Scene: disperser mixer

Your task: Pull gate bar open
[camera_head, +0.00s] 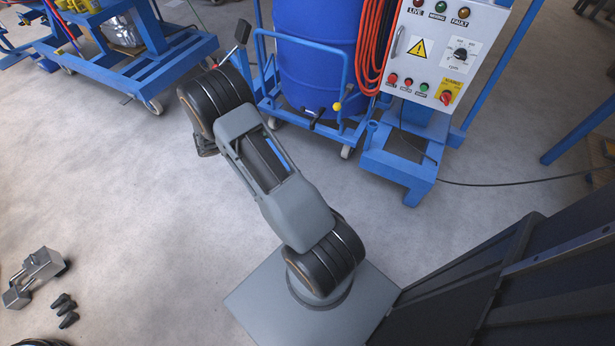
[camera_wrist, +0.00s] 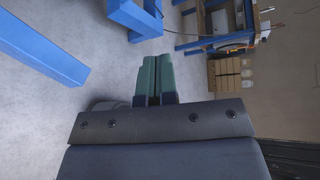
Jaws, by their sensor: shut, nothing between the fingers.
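The blue gate bar (camera_head: 300,45) runs as a tubular frame across the front of the blue drum (camera_head: 315,70) in the head view. A yellow ball knob (camera_head: 337,106) shows at its lower right, with a dark latch-like part low in front of the drum. My gripper (camera_wrist: 158,80) shows in the wrist view with its two green fingers side by side, shut and empty. They point over grey floor near blue beams. My arm hides part of the area left of the drum in the head view, and I cannot make out the gripper there.
A control cabinet (camera_head: 445,50) with orange hoses (camera_head: 372,45) stands right of the drum. A blue wheeled cart (camera_head: 130,60) is at the upper left. A black cable (camera_head: 520,183) lies on the floor. Cardboard boxes (camera_wrist: 230,73) sit at the right in the wrist view.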

